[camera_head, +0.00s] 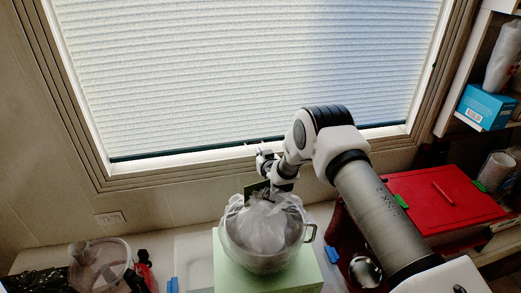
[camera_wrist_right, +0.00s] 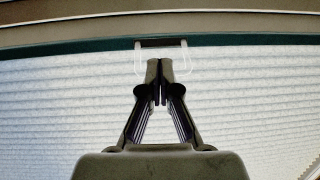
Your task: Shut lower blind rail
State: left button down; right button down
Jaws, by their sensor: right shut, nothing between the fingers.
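The pleated blind (camera_head: 240,70) hangs down over nearly the whole window. Its dark green lower rail (camera_head: 190,150) lies just above the window sill. In the right wrist view the rail (camera_wrist_right: 70,49) runs across the top, with a pale loop-shaped handle (camera_wrist_right: 187,58) at its middle. My right gripper (camera_head: 262,157) is at the rail near the middle of the window. In the wrist view its fingertips (camera_wrist_right: 160,66) are shut together, empty, and overlap the handle's loop; I cannot tell whether they touch it. My left gripper is not in view.
A clear pot (camera_head: 262,240) with a plastic bag stands on a green box (camera_head: 232,270) below my right gripper. A red lid (camera_head: 440,198) and shelves (camera_head: 482,60) are on the right. A clear container (camera_head: 100,265) is at the lower left.

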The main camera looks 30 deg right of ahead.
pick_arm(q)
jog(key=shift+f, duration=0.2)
pick_arm(e)
jog(key=shift+w+f, duration=0.1)
jog(key=shift+f, duration=0.3)
jog(key=shift+r, duration=0.15)
